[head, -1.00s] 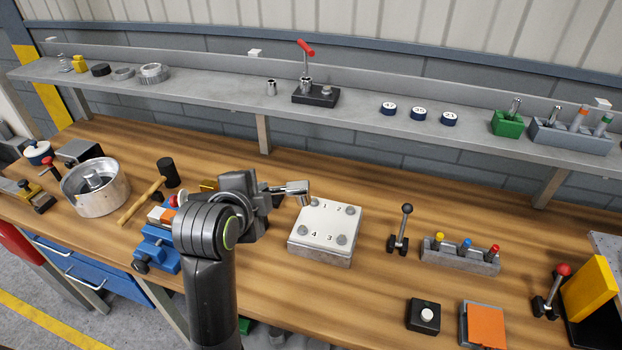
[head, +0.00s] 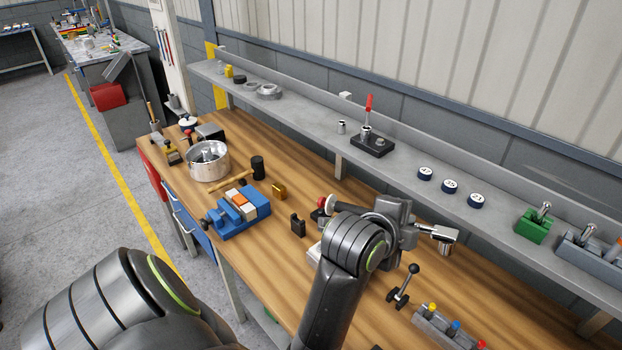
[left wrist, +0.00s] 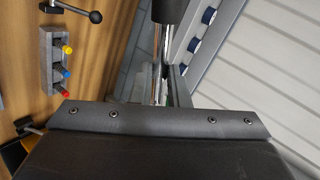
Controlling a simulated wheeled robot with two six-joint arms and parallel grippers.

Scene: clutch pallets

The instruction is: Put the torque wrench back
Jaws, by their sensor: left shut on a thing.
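My left gripper (head: 402,228) is shut on the torque wrench (head: 436,232), above the bench. The wrench's metal head, with a downward socket (head: 445,249), sticks out to the right of the gripper. A red-and-white knob (head: 328,203) shows left of my wrist; I cannot tell whether it is the handle's end. The left wrist view shows a chrome shaft and black part of the wrench (left wrist: 166,12) at the top. A black notched block (head: 298,225) and a brass block (head: 279,192) stand on the bench to the left. My right gripper is not in view.
The shelf (head: 310,122) runs behind the bench, with a red-handled tool stand (head: 372,143) and dark blue round pieces (head: 450,186). A blue vise (head: 238,212), mallet (head: 257,167) and metal pot (head: 208,160) stand left. My arm mostly hides the pale plate (head: 314,252).

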